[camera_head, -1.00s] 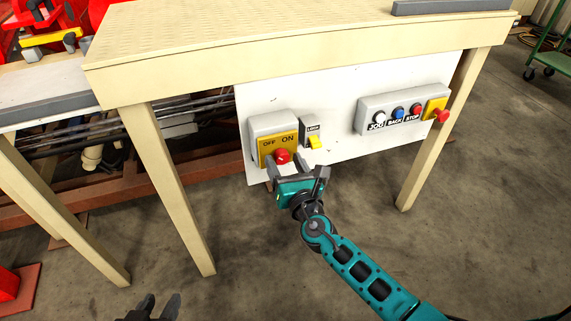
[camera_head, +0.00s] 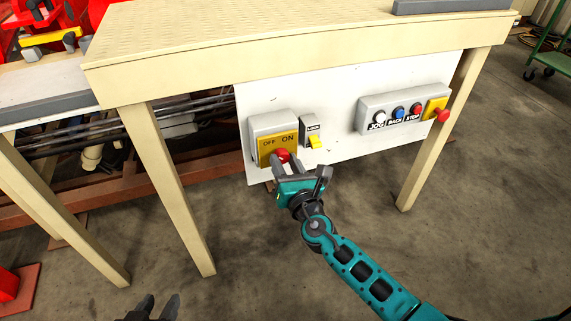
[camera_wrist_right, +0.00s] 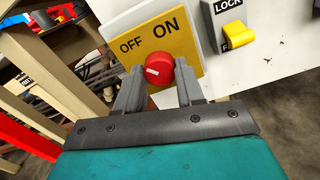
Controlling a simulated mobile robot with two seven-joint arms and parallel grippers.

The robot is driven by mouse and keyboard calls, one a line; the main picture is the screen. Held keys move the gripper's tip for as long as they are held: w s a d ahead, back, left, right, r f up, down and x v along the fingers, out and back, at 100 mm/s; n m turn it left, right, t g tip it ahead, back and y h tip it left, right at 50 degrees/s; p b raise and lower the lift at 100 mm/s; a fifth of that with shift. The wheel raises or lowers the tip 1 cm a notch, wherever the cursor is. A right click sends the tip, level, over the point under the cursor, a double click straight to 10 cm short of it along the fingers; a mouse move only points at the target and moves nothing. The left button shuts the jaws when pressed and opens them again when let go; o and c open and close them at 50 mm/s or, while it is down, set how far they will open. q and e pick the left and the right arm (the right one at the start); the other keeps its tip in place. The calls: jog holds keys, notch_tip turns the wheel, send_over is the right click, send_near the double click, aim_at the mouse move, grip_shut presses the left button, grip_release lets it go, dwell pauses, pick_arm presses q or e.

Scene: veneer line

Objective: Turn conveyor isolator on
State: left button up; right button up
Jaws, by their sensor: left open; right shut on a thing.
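The conveyor isolator (camera_head: 265,127) is a grey box with a yellow plate marked OFF and ON and a red round knob (camera_wrist_right: 159,70), on a white panel under the table. The knob also shows in the head view (camera_head: 283,154). A white mark shows on the left part of the knob's face in the right wrist view. My right gripper (camera_head: 286,164) is shut on the red knob from below, one finger on each side. My left gripper (camera_head: 162,304) is open and empty at the bottom edge of the head view, well away from the panel.
A yellow LOCK switch (camera_head: 314,141) sits close to the right of the isolator. Further right is a grey button box (camera_head: 392,100) with JOG, BACK and STOP buttons and a red mushroom button (camera_head: 441,115). Table legs (camera_head: 175,190) flank the panel.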

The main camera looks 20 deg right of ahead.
jog(key=m+b, duration=0.3)
jog(key=m, duration=0.2)
jog(key=shift+f, duration=0.2)
jog(key=m+b, duration=0.1)
jog(key=m, duration=0.3)
jog(key=shift+b, duration=0.3)
jog(key=shift+m+b, duration=0.3)
jog(key=shift+m, duration=0.7)
jog(key=shift+r+m, duration=0.1)
jog(key=shift+m, duration=0.8)
jog(key=shift+m+b, duration=0.3)
jog(key=shift+m, duration=2)
